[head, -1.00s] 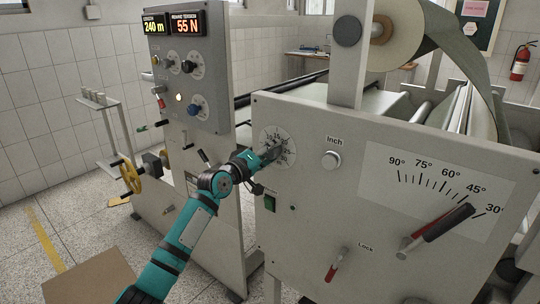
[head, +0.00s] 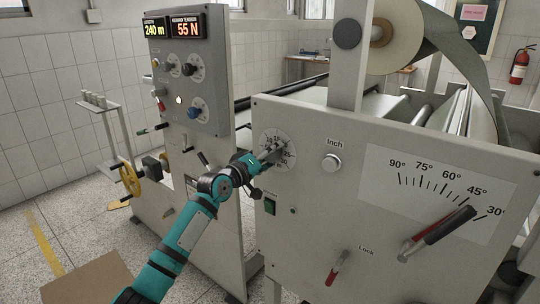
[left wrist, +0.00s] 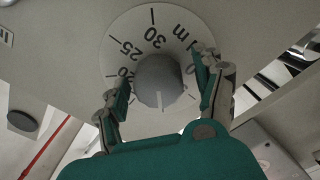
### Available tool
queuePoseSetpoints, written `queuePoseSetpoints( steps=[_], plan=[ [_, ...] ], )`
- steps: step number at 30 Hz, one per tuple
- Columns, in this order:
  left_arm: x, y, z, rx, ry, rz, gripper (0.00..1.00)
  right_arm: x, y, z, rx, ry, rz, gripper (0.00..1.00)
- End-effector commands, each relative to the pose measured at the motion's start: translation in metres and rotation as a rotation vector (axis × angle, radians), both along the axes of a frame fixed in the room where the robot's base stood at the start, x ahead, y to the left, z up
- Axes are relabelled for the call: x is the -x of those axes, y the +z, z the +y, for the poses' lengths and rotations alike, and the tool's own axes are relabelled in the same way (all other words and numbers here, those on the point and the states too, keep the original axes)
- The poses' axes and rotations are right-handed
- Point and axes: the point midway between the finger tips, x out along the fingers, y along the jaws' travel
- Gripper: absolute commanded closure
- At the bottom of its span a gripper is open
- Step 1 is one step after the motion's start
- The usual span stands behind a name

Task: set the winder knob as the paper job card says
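The knob (left wrist: 160,80) is a grey round knob at the centre of a white numbered dial (head: 289,136), on the near cabinet's front. In the left wrist view the dial (left wrist: 118,28) shows 25, 30 and an "m"; other marks are partly hidden by the fingers. A pale line on the knob points to the bottom of that view. My left gripper (left wrist: 160,85) has one finger on each side of the knob, with gaps visible. In the head view my left gripper (head: 269,155) is close in front of the dial. My right gripper is not in view. No readable job card shows.
The near cabinet also carries the Inch button (head: 331,162), a green switch (head: 270,205), the red Lock lever (head: 336,267) and a large angle lever (head: 437,232). The control panel (head: 188,90) behind has knobs and displays reading 240 m and 55 N. A paper roll (head: 392,32) hangs above.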

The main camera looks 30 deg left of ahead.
Motion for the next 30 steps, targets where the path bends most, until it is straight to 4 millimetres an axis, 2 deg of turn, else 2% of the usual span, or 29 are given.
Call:
queuePoseSetpoints(
  steps=[7, 11, 14, 24, 30],
  plan=[
    [0.001, 0.002, 0.0, 0.0, 0.001, -0.003, 0.3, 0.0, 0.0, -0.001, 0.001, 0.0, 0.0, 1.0],
    [0.009, 0.001, 0.001, -0.001, 0.001, -0.003, 0.3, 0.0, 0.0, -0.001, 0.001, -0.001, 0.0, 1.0],
    [0.024, 0.0, 0.002, -0.001, 0.001, -0.001, 0.3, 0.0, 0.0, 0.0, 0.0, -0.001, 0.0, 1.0],
    [0.093, 0.0, 0.007, -0.003, 0.0, 0.0, 0.3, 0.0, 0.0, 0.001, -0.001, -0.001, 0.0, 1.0],
    [0.115, 0.0, 0.009, 0.001, 0.0, -0.001, 0.3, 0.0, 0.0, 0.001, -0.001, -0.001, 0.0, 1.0]
  ],
)
